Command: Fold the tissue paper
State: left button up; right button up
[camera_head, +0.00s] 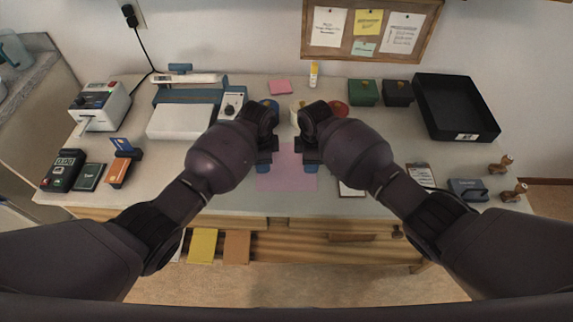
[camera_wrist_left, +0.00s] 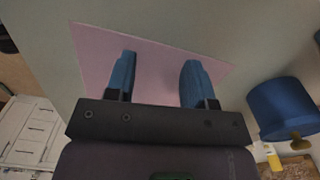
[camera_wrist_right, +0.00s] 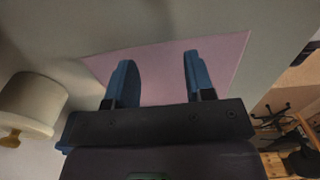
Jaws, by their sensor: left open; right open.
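The pink tissue paper (camera_head: 287,172) lies flat on the table between my two grippers in the head view. My left gripper (camera_head: 263,168) is over its left side, with blue fingers apart and nothing between them. In the left wrist view the paper (camera_wrist_left: 155,65) spreads beneath the open fingers (camera_wrist_left: 155,80). My right gripper (camera_head: 311,167) is over the paper's right side, also open and empty. In the right wrist view the paper (camera_wrist_right: 160,68) shows behind the open fingers (camera_wrist_right: 156,78). Whether the fingertips touch the paper I cannot tell. My grippers hide part of its sides.
A black tray (camera_head: 455,137) stands at the back right. A clipboard (camera_head: 421,175) and wooden-handled stamps (camera_head: 501,164) lie at right. A small pink pad (camera_head: 279,87) lies at the back.

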pick_arm(q)
jog(key=shift+f, duration=0.25)
pick_arm(e)
jog(key=shift+f, duration=0.3)
pick_arm(q)
jog(key=shift+f, duration=0.15)
jog(key=shift+c, duration=0.2)
pick_arm(e)
jog(key=shift+f, duration=0.15)
jog(key=shift+c, duration=0.2)
pick_arm(q)
grip_shut()
pick_arm(e)
grip_shut()
